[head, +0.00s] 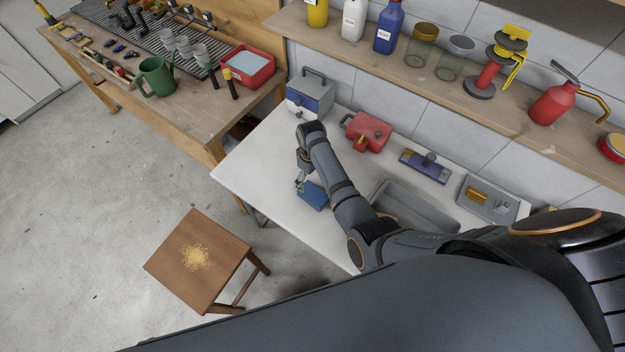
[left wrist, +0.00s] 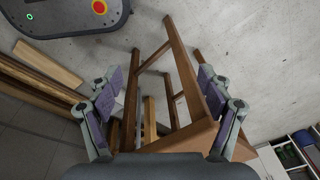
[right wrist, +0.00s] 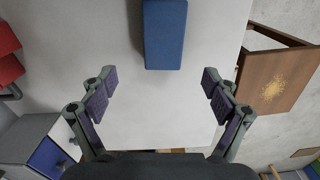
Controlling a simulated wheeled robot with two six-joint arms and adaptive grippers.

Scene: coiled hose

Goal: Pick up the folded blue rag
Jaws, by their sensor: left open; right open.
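The folded blue rag (head: 313,195) lies on the white bench top, near its front edge, as a small blue block. In the right wrist view the rag (right wrist: 165,35) is at the top centre, beyond the fingertips and apart from them. My right gripper (head: 301,182) is right beside the rag in the head view, pointing down. In the right wrist view my right gripper (right wrist: 157,85) is open and empty, its fingers spread wide. My left gripper (left wrist: 158,80) is open and shows only in the left wrist view, with a wooden stool (left wrist: 185,90) beyond its fingers.
The white bench (head: 262,168) also carries a grey-and-blue box (head: 310,97), a red case (head: 367,133), a blue tool (head: 425,166) and a sunken basin (head: 412,208). A stool with sawdust (head: 178,262) stands in front. A shelf (head: 440,90) with bottles and jars runs behind.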

